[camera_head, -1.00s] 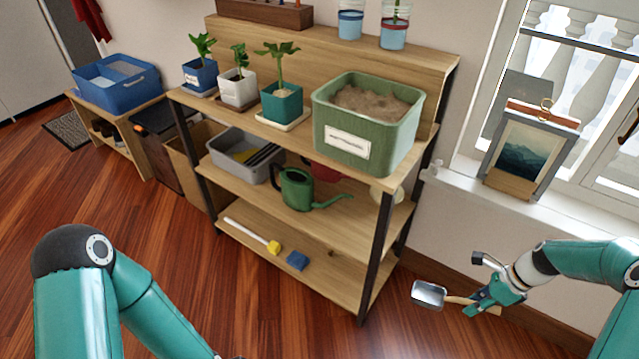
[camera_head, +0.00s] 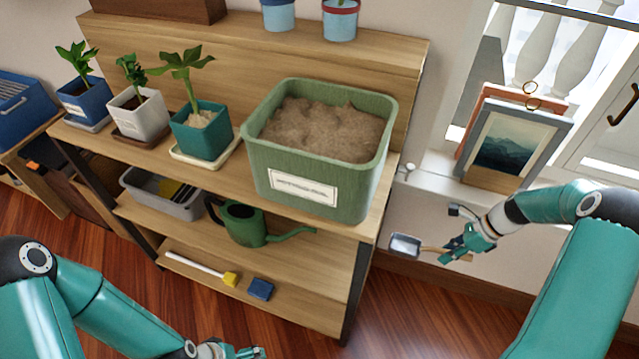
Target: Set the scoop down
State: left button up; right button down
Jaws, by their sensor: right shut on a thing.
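The scoop (camera_head: 406,245) has a grey metal pan and a light wooden handle. My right gripper (camera_head: 457,251) is shut on its handle and holds it in the air, to the right of the shelf and below the window sill. The pan points left, toward the shelf's right post. My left gripper (camera_head: 232,351) is low at the bottom edge of the view, partly cut off; I cannot tell whether it is open.
The wooden shelf's top (camera_head: 395,187) bears a green bin (camera_head: 310,178) of soil and several potted plants. Below are a green watering can (camera_head: 243,225), a grey tray (camera_head: 170,207), a yellow-headed brush (camera_head: 229,279) and a blue block (camera_head: 261,289). Framed pictures (camera_head: 505,146) stand on the sill.

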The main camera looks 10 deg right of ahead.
jog(key=shift+w+a, duration=0.15)
jog(key=shift+w, duration=0.45)
pick_arm(q)
jog(key=shift+w+f+b, duration=0.6)
jog(key=shift+w, duration=0.05)
pick_arm(e)
jog(key=w+a+f, duration=0.1)
jog(key=w+a, duration=0.1)
jog(key=a, duration=0.6)
jog(key=w+a+f, duration=0.2)
jog(key=a, duration=0.7)
jog(key=shift+w+a+f, duration=0.15)
jog(key=shift+w+a, duration=0.1)
jog(key=c, duration=1)
grip_release()
jog(key=shift+f, duration=0.1)
jog(key=shift+c, duration=0.2)
pick_arm(q)
notch_tip(320, 180, up, 2)
jog(key=shift+r+p, duration=0.1)
jog(key=shift+p, duration=0.95)
pick_arm(e)
jog(key=v, duration=1.2)
